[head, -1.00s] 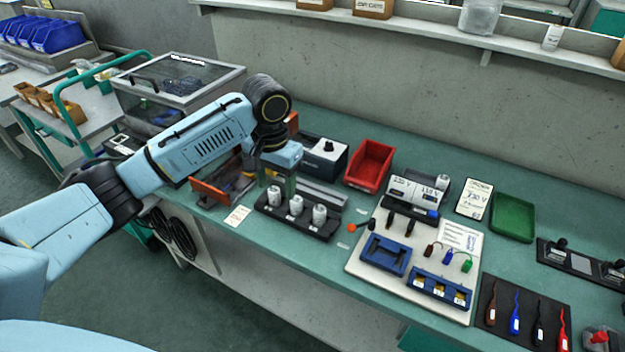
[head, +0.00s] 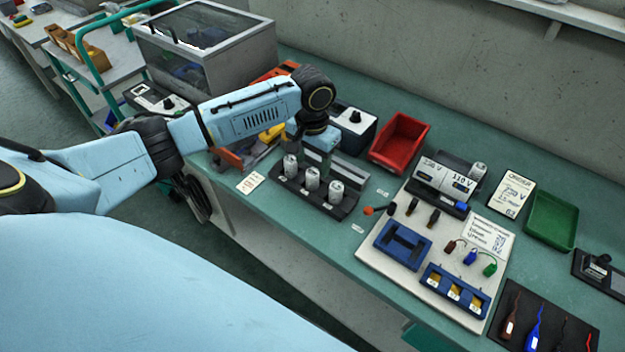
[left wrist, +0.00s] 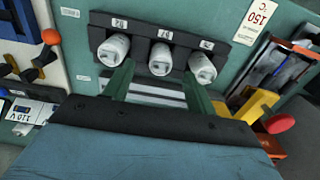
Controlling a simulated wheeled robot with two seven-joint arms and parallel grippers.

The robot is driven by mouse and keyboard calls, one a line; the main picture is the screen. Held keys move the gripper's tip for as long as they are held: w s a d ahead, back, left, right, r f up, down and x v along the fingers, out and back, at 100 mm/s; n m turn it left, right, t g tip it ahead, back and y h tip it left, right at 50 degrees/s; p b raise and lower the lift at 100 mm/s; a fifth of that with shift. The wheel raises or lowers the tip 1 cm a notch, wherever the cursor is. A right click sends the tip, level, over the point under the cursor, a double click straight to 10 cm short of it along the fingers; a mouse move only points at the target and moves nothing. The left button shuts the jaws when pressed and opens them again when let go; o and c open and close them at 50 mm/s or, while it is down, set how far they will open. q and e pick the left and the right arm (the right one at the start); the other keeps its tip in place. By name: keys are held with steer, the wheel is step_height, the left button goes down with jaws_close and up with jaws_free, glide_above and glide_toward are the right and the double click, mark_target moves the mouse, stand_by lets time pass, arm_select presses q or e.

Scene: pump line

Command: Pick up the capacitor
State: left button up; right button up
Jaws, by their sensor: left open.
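Three white-grey capacitors stand upright in a row in a black rack (head: 296,192): left (head: 290,167), middle (head: 312,179) and right (head: 336,191). My left gripper (head: 317,166) is just behind the row in the head view, near the middle capacitor. In the left wrist view its green fingers (left wrist: 158,80) are open and empty. The middle capacitor (left wrist: 160,59) shows between the fingertips, with the other two (left wrist: 114,49) and (left wrist: 201,67) just outside. I cannot tell how far the fingertips are from it. My right gripper is not in view.
A red bin (head: 399,143) and a black-and-white box (head: 350,127) stand behind the rack. A white board (head: 385,262) with blue holders lies to the right. A printed card (head: 250,182) lies left of the rack. A green tray (head: 551,221) is farther right.

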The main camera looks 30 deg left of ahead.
mark_target(313, 170)
arm_select(q)
step_height(313, 170, down, 4)
steer(key=shift+w+f+b, duration=0.15)
steer(key=shift+f+b, duration=0.05)
steer(key=shift+b, duration=0.15)
steer(key=c, duration=1.1)
